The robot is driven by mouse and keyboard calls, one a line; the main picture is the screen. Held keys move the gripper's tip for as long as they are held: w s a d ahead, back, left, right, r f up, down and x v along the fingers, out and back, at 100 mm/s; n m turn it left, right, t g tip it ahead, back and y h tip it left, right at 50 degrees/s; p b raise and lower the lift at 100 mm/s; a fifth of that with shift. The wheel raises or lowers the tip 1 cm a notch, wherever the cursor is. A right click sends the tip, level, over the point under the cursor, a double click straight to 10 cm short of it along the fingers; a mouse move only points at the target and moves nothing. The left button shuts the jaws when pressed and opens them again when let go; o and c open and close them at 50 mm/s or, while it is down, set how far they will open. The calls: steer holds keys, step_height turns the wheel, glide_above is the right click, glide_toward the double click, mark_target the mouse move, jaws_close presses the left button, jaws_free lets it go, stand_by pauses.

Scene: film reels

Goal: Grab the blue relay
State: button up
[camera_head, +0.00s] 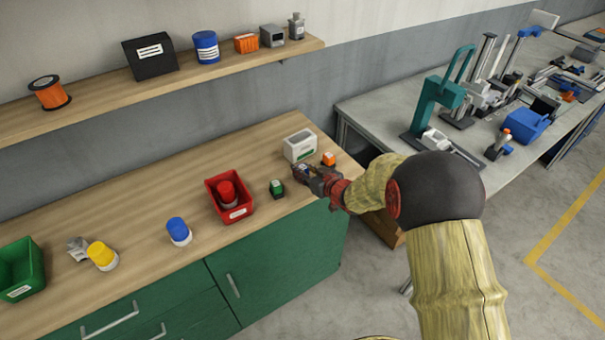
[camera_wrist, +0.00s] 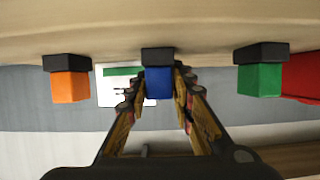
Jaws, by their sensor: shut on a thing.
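The blue relay (camera_wrist: 158,81) has a blue body and a black base, and appears upside down in the wrist view. My gripper (camera_wrist: 165,85) is shut on it, one finger on each side of the blue body. Its black base looks level with its neighbours' bases; I cannot tell whether it touches the counter. In the head view my gripper (camera_head: 305,172) is over the counter's right part and mostly hides the relay. An orange relay (camera_wrist: 70,86) and a green relay (camera_wrist: 259,79) stand apart on either side; the head view also shows the orange one (camera_head: 328,159) and green one (camera_head: 277,188).
A white box (camera_head: 300,145) stands close behind my gripper. A red bin (camera_head: 239,213) with a red item stands left of the green relay. Blue (camera_head: 178,229) and yellow (camera_head: 100,253) containers are farther left. A shelf (camera_head: 110,104) runs above the wooden counter (camera_head: 140,210).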

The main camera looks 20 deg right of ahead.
jaws_close()
steer(key=shift+r, duration=0.15)
